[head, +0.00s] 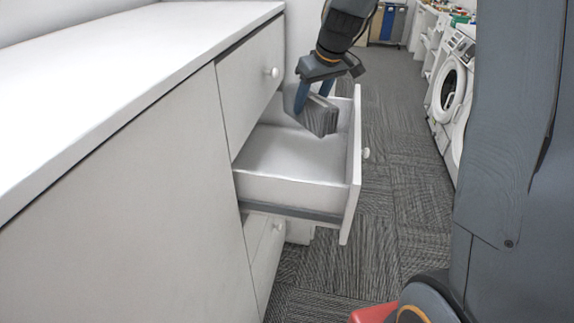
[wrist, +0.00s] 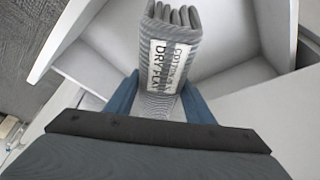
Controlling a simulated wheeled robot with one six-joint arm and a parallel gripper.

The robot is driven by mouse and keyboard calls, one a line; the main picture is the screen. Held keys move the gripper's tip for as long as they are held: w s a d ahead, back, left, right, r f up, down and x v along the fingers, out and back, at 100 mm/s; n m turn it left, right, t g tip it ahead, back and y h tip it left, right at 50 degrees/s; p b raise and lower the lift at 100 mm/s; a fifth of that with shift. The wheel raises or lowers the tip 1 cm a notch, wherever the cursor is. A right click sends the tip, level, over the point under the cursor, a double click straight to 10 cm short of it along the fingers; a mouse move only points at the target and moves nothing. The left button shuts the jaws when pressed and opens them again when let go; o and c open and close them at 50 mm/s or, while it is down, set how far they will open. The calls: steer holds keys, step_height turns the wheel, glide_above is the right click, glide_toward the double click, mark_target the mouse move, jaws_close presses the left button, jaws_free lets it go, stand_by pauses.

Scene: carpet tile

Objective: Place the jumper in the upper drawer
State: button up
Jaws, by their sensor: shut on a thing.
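The jumper (head: 318,116) is a grey, ribbed, folded bundle. In the wrist view the jumper (wrist: 181,25) shows its rolled folds and a white label with "DRY FLAT" lettering. My gripper (head: 314,93) is shut on it with blue fingers on either side; the wrist view shows the gripper (wrist: 159,100) too. The jumper hangs tilted over the open white drawer (head: 290,190), towards its far side. I cannot tell whether it touches the drawer floor. A closed front with a round knob (head: 273,72) sits above the open drawer.
The white cabinet (head: 110,170) with its bare top fills the left. Below the open drawer is another front with a knob (head: 278,227). Carpet (head: 395,215) lies clear to the right. A washing machine (head: 452,90) stands along the right side. A red object (head: 372,313) shows at the bottom.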

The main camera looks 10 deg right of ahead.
mark_target(317, 124)
steer(key=b+x, duration=0.4)
steer(key=x, duration=0.1)
steer(key=d+b+x, duration=0.1)
steer(key=b+x, duration=0.1)
steer(key=b, duration=0.1)
steer(key=shift+s+f, duration=0.2)
steer(key=shift+f, duration=0.2)
step_height(317, 124, down, 10)
steer(key=shift+p, duration=0.9)
steer(key=shift+f, duration=0.1)
steer(key=o, duration=1.3)
steer(key=shift+s+d+r, duration=0.1)
steer(key=shift+r, duration=0.35)
steer(key=b+v, duration=0.2)
steer(key=v, duration=0.9)
steer(key=shift+s+r, duration=0.1)
steer(key=shift+s, duration=0.05)
